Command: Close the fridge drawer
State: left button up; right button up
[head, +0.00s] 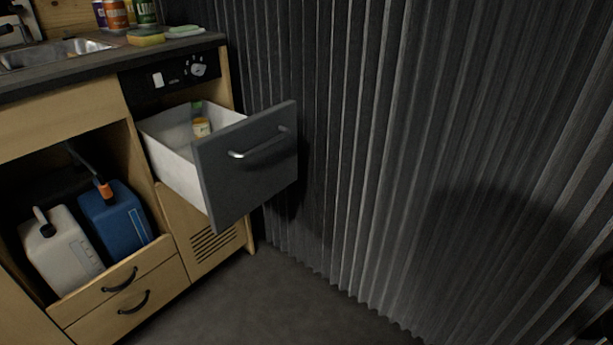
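The fridge drawer (247,168) is pulled out of the wooden cabinet in the head view, left of the middle. It has a dark grey front with a silver bar handle (258,144) and a white inner bin (170,150). A small jar with a yellow-orange label (202,127) stands inside, with something green behind it. The lower part of the bin is hidden by the drawer front. Neither of my grippers can be made out in this view.
A dark pleated curtain (370,130) hangs close to the right of the drawer. White (62,250) and blue (114,217) canisters stand in the open compartment at left. Cans and a sponge (146,39) sit on the counter. The floor (270,300) in front is clear.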

aim_at(244, 161)
jog(key=z, duration=0.25)
jog(key=i, duration=0.85)
jog(key=u, duration=0.7)
jog(key=i, duration=0.45)
jog(key=u, duration=0.4)
jog(key=k, duration=0.5)
jog(key=u, duration=2.25)
jog(key=i, duration=0.65)
jog(key=z, duration=1.8)
